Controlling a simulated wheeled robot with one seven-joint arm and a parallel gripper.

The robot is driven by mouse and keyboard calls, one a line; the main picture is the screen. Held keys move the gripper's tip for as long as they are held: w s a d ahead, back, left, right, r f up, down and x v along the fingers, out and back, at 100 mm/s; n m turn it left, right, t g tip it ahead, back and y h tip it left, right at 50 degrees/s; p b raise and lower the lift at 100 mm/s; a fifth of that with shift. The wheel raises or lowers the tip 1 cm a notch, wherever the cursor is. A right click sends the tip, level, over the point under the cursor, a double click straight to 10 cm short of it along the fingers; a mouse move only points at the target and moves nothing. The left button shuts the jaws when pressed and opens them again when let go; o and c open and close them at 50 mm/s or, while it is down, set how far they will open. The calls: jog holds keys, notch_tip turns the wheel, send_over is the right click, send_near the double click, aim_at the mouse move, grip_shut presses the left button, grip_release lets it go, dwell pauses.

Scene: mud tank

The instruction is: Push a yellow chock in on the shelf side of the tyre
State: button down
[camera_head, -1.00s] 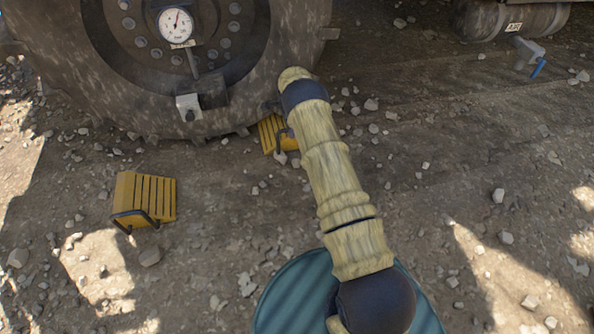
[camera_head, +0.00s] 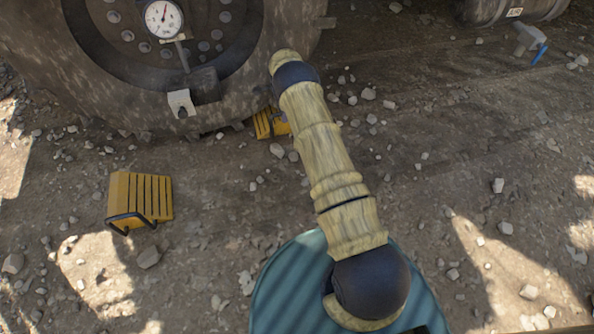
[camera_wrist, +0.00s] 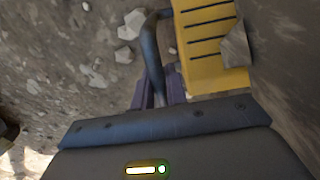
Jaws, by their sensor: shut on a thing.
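The big muddy tyre (camera_head: 215,95) stands at the upper left in the head view. One yellow chock (camera_head: 268,123) lies at the foot of its right side, partly hidden by my arm. It also shows in the wrist view (camera_wrist: 207,60), with its dark handle (camera_wrist: 151,55) on the left. My gripper (camera_wrist: 158,93) is shut on that handle; in the head view my arm hides it. I cannot tell whether the chock touches the tyre. A second yellow chock (camera_head: 140,197) with a dark handle lies on the ground in front of the tyre, apart from it.
A round gauge (camera_head: 163,18) and a metal bracket (camera_head: 182,103) stick out from the wheel. A tank (camera_head: 505,10) and a blue-handled valve (camera_head: 530,40) are at the upper right. The ground between is open, with scattered stones.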

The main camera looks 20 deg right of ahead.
jog(key=shift+a, duration=1)
jog(key=c, duration=0.9)
grip_release()
jog(key=shift+f, duration=0.1)
jog(key=shift+r+p, duration=3.8)
jog(key=shift+r, duration=1.3)
